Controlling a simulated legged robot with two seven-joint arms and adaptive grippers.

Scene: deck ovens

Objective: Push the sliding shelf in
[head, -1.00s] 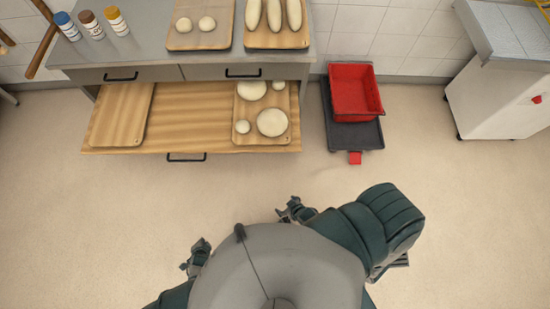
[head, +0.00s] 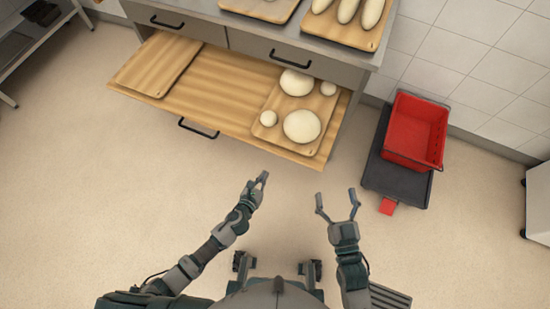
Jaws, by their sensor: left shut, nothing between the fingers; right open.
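The wooden sliding shelf (head: 222,100) is pulled out from under the counter, below two closed drawers. A black handle (head: 198,128) is on its front edge. On it lie an empty wooden board (head: 158,62) at the left and a board (head: 258,108) at the right with several dough pieces, the largest a round dough ball (head: 302,126). My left gripper (head: 264,174) is shut and empty, in front of the shelf and apart from it. My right gripper (head: 338,192) is open and empty, in front of the shelf's right end and also apart from it.
A red crate (head: 415,130) stands on a dark wheeled base (head: 392,180) to the right of the counter. The counter top (head: 235,20) holds boards with dough. A metal table (head: 40,45) is at the far left. The floor in front of the shelf is clear.

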